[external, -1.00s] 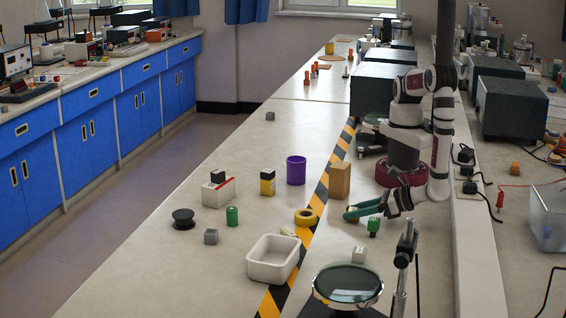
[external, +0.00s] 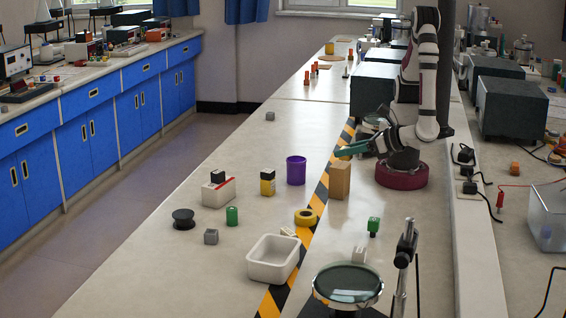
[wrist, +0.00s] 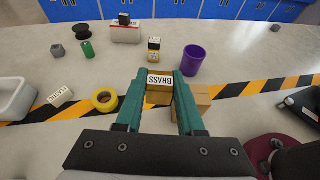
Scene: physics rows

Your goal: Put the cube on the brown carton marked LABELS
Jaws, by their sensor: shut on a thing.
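My gripper (wrist: 160,93) is shut on a brass-coloured cube (wrist: 158,97) with a white top lettered BRASS. In the external view the raised gripper (external: 345,151) is above and just behind the brown carton (external: 340,181); the cube cannot be made out there. The carton stands upright on the bench beside the striped tape. Its top partly shows in the wrist view (wrist: 203,100), just right of the held cube and partly behind the right finger. No LABELS lettering is readable on it.
A purple cup (external: 296,170), a yellow-black box (external: 267,183) and a yellow tape roll (external: 306,217) stand near the carton. A white tray (external: 272,259), a green block (external: 374,226) and a round glass-topped stand (external: 348,284) are nearer the camera. The left bench has free room.

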